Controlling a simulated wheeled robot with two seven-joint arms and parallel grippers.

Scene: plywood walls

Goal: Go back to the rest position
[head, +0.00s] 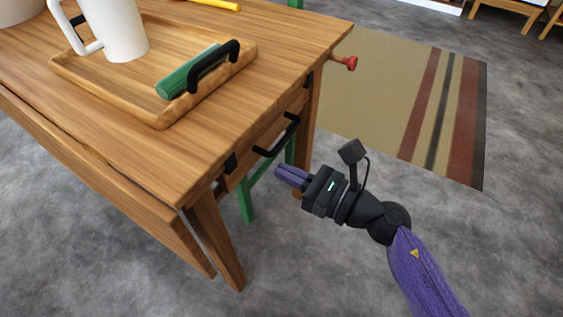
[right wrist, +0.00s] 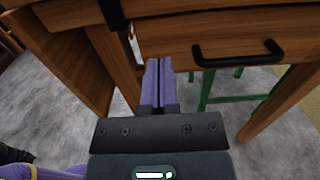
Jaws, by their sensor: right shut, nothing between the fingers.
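My right gripper (head: 291,176) is beside the wooden table's (head: 190,145) drawer side, over the grey floor. Its purple fingers are together with nothing between them. In the right wrist view the shut fingers (right wrist: 158,85) point at the table below the drawer front, left of the black drawer handle (right wrist: 238,54). I cannot tell whether they touch the table. My left gripper is not in view.
A wooden tray (head: 150,112) on the table holds a white mug (head: 122,30) and a green object (head: 180,78) by its black handle. A green stool (head: 245,200) stands under the table. A striped rug (head: 390,95) lies beyond. Floor at right is clear.

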